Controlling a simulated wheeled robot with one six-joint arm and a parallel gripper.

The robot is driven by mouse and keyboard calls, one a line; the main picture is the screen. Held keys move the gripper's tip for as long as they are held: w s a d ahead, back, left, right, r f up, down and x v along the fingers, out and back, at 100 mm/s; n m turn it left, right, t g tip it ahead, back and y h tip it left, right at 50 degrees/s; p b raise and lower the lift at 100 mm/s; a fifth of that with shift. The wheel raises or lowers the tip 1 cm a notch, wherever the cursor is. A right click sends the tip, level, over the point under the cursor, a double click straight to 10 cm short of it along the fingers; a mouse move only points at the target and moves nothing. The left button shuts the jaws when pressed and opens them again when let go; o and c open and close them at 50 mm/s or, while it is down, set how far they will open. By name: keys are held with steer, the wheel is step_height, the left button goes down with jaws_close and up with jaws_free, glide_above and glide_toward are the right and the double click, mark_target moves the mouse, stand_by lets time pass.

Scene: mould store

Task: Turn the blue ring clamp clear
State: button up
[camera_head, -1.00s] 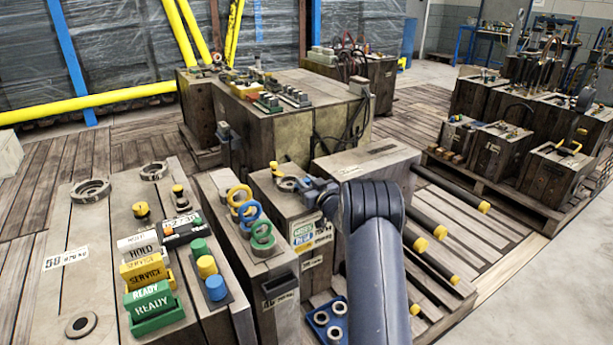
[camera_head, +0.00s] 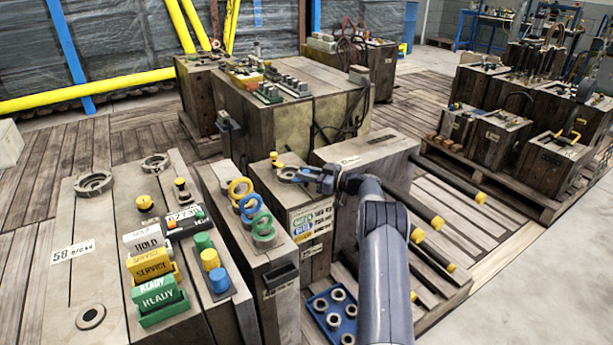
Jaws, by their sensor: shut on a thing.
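A grey metal ring with a blue part, apparently the blue ring clamp (camera_head: 306,174), sits on top of a narrow wooden block (camera_head: 272,196) in the middle. Its blue part points right, toward my gripper (camera_head: 325,178). My gripper is shut on this blue part at the right of the ring, low over the block's top. The fingertips are small here and partly hidden by the wrist. A small yellow knob (camera_head: 275,159) stands just behind the ring.
Yellow, blue and green rings (camera_head: 250,208) stand on the block to the left. A blue tray with metal rings (camera_head: 333,312) lies low beside my arm. Black bars with yellow ends (camera_head: 437,222) stick out at the right. A large crate (camera_head: 270,130) stands behind.

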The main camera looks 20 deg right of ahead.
steer(key=shift+r+n+g+y, duration=0.1)
steer(key=shift+n+g+y, duration=0.2)
steer(key=shift+n, duration=0.1)
stand_by(0.3)
steer(key=o, duration=0.9)
steer(key=shift+o, duration=0.2)
steer(key=shift+p+v, duration=0.65)
steer(key=shift+v, duration=3.1)
steer(key=shift+o, duration=0.2)
